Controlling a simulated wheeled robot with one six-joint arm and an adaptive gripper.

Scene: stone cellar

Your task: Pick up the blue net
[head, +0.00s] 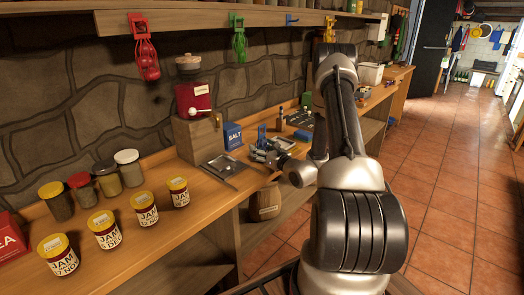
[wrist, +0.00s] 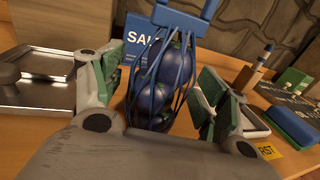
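The blue net (wrist: 160,75) stands upright in the wrist view, with a blue handle on top and dark round things inside. It also shows in the head view (head: 262,134), small, beside the blue salt box. My gripper (wrist: 160,98) is open, its green-padded fingers on either side of the net. A gap shows at the left finger; the right finger is close to the net's strands, and I cannot tell whether it touches. The net's bottom is hidden behind the gripper body. In the head view my gripper (head: 270,153) is low over the bench.
The salt box (head: 232,135) is close behind the net. A metal tray (head: 222,167) lies to its left. Red (head: 146,58) and green (head: 239,43) nets hang from the shelf above.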

